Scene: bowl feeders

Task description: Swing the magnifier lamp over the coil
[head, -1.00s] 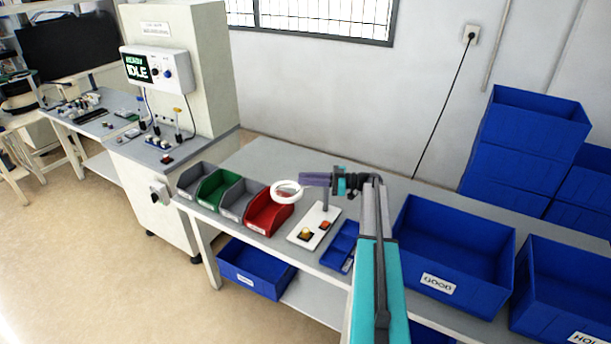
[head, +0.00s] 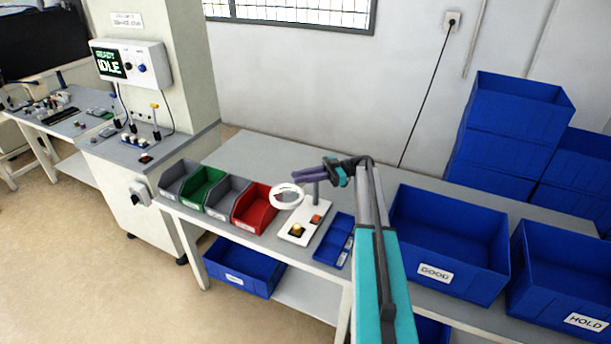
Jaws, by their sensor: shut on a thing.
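The magnifier lamp's white ring (head: 287,196) stands raised at the left edge of a white board (head: 289,238), joined to a grey post (head: 316,190) on that board. A small yellow-gold piece on a dark base (head: 297,230), which looks like the coil, sits on the board. In the picture the ring is above and a little left of it. My gripper (head: 299,173), with purple fingers, is at the lamp just behind the ring and post, shut on the lamp. The exact contact is too small to see.
A red-orange piece (head: 315,219) is on the board near the post. A red bin (head: 255,207) stands close on the left, and a blue divided tray (head: 334,241) on the right. A large blue GOOD box (head: 448,240) is farther right. The bench (head: 262,150) behind is clear.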

